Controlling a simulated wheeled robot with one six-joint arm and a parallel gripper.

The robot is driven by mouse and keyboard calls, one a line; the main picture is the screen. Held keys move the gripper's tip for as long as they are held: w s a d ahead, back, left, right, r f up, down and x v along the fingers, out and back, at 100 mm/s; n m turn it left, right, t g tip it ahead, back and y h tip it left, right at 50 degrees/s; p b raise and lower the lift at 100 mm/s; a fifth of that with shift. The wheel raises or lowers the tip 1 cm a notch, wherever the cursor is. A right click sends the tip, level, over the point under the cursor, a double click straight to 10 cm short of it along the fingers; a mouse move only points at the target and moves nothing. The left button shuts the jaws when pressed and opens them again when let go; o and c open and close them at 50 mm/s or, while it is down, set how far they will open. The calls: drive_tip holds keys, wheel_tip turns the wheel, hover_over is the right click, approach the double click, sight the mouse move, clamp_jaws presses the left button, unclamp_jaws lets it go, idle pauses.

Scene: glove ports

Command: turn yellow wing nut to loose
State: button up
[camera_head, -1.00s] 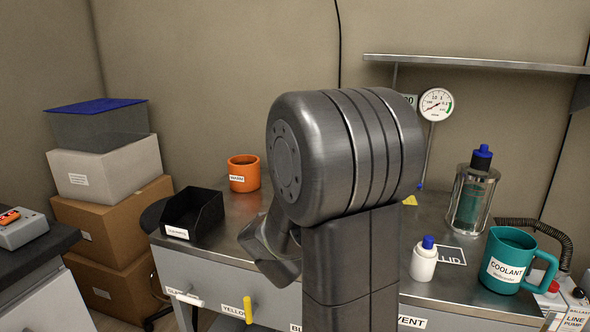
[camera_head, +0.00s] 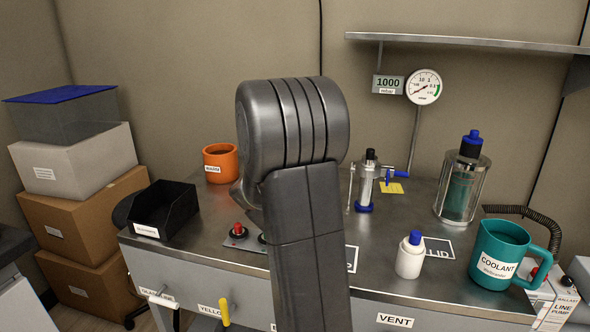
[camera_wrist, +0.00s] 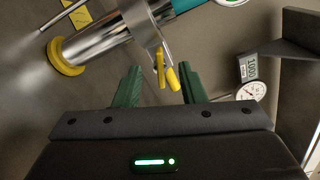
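The yellow wing nut (camera_wrist: 172,78) shows in the wrist view as two small yellow wings on a metal bracket or clamp at the side of a shiny metal cylinder (camera_wrist: 98,38). The cylinder has a yellow ring at its end. My gripper (camera_wrist: 159,70) is open, with one green finger on each side of the wing nut and visible gaps to both. I cannot tell how far beyond the fingertips the nut lies. In the head view my arm hides the gripper and the wing nut.
On the bench (camera_head: 270,205) stand a black bin (camera_head: 165,212), an orange pot (camera_head: 220,163), a blue-based device (camera_head: 367,182), a white bottle (camera_head: 410,257), a glass jar (camera_head: 462,180) and a teal coolant jug (camera_head: 500,255). A shelf (camera_head: 470,43) juts out at the back right.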

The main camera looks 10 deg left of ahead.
drive_tip(key=shift+w, duration=1.35)
clamp_jaws()
drive_tip(key=shift+n, duration=1.3)
unclamp_jaws()
drive_tip(key=s, duration=1.3)
drive_tip(key=shift+s+a, duration=0.2)
drive_tip(key=shift+s, duration=0.2)
